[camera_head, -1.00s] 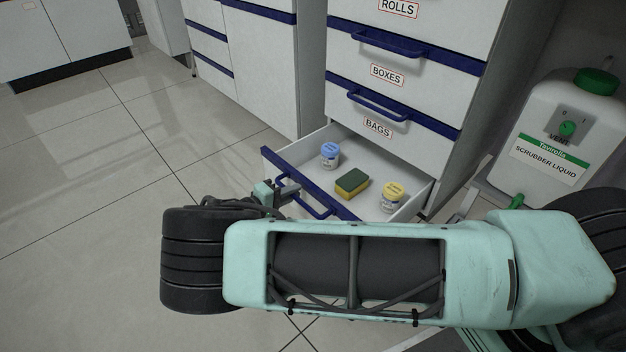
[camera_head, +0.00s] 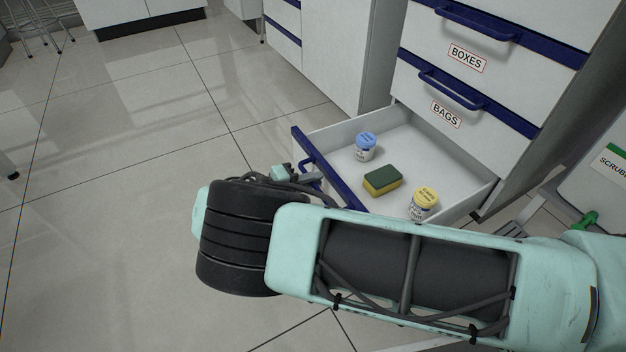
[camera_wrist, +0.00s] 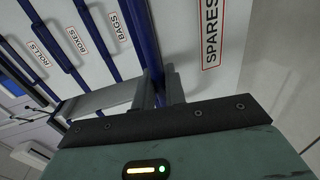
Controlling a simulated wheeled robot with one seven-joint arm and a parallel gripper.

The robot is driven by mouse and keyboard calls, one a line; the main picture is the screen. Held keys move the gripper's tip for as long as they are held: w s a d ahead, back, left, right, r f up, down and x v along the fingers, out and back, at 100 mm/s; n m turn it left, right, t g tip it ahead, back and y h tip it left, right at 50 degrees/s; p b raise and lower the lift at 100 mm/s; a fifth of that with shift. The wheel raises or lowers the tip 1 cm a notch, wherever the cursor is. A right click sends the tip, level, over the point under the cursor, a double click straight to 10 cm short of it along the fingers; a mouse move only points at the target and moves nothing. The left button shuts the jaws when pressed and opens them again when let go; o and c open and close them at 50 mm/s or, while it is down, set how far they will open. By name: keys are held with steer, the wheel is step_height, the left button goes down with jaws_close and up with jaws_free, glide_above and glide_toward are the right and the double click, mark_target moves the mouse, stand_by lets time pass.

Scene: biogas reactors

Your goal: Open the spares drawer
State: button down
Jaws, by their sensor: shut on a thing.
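The spares drawer (camera_head: 325,135) is the bottom drawer of the white cabinet and stands well open in the head view. Its front has a blue edge and bar handle, and its SPARES label (camera_wrist: 212,38) shows in the wrist view. My gripper (camera_wrist: 160,92) is shut on the drawer's blue handle (camera_wrist: 154,60). In the head view my gripper (camera_head: 302,174) is at the drawer front, partly hidden by my arm. Inside the drawer are a blue-lidded jar (camera_head: 365,147), a green and yellow sponge (camera_head: 382,181) and a yellow-lidded jar (camera_head: 424,204).
The BAGS drawer (camera_head: 470,125) and BOXES drawer (camera_head: 480,60) above are closed, with blue handles jutting out. A white scrubber liquid container (camera_head: 590,185) stands at right. The tiled floor (camera_head: 120,200) to the left is clear.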

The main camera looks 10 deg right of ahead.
steer(key=c, duration=1.6)
jaws_free()
steer(key=shift+o, duration=0.2)
steer(key=v, duration=1.7)
steer(key=shift+a+p, duration=0.25)
steer(key=shift+p, duration=0.1)
steer(key=shift+f, duration=0.1)
